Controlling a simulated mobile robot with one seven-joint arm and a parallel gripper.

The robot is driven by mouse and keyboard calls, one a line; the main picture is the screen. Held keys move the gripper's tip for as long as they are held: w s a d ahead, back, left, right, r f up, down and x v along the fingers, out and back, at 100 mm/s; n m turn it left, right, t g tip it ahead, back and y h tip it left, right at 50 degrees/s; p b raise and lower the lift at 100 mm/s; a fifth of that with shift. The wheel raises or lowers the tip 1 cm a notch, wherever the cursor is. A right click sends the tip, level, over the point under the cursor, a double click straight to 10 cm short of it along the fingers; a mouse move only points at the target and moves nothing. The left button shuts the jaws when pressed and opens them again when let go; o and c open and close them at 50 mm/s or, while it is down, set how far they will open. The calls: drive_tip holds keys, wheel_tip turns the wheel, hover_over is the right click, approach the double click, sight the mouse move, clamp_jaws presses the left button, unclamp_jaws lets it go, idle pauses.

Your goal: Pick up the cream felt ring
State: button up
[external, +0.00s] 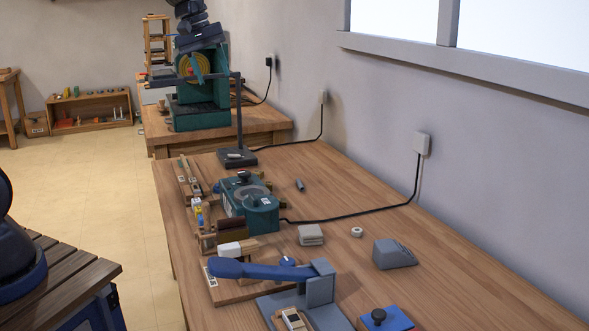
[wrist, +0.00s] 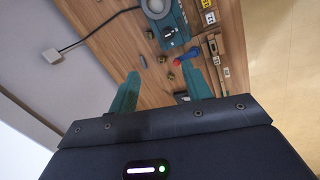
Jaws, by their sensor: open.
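The cream felt ring (external: 356,231) is a small pale ring lying flat on the wooden workbench (external: 430,265), on the wall side in the external view. I cannot make it out in the wrist view. In the external view, what appears to be my gripper (external: 191,72) hangs at the top left, in front of the green machine and far from the ring.
A grey wedge-shaped block (external: 394,254) and a pale stacked block (external: 311,235) flank the ring. A teal device (external: 262,215) trails a black cord near the ring. A blue-handled lever tool (external: 250,271) stands nearer. A black stand (external: 238,156) rises at the back.

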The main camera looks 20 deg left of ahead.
drive_tip(key=w+d+f+n+g, duration=0.1)
drive_tip(key=w+d+f, duration=0.2)
drive_tip(key=d, duration=0.2)
drive_tip(key=w+d+f+n, duration=0.1)
drive_tip(key=w+d+f, duration=0.15)
drive_tip(key=d, duration=0.25)
drive_tip(key=n+g+h, duration=0.1)
drive_tip(key=n+g, duration=0.2)
drive_tip(key=n, duration=0.1)
approach(358, 235)
drive_tip(key=shift+w+d+f, duration=0.1)
drive_tip(key=shift+w+f, duration=0.1)
drive_tip(key=shift+f, duration=0.25)
drive_tip(key=shift+w+d+f, duration=0.1)
drive_tip(key=shift+w+f, duration=0.1)
drive_tip(key=shift+f, duration=0.25)
drive_tip(key=shift+x, duration=2.55)
drive_tip(key=shift+s+a, duration=0.1)
drive_tip(key=shift+a, duration=0.05)
drive_tip(key=c, duration=1.1)
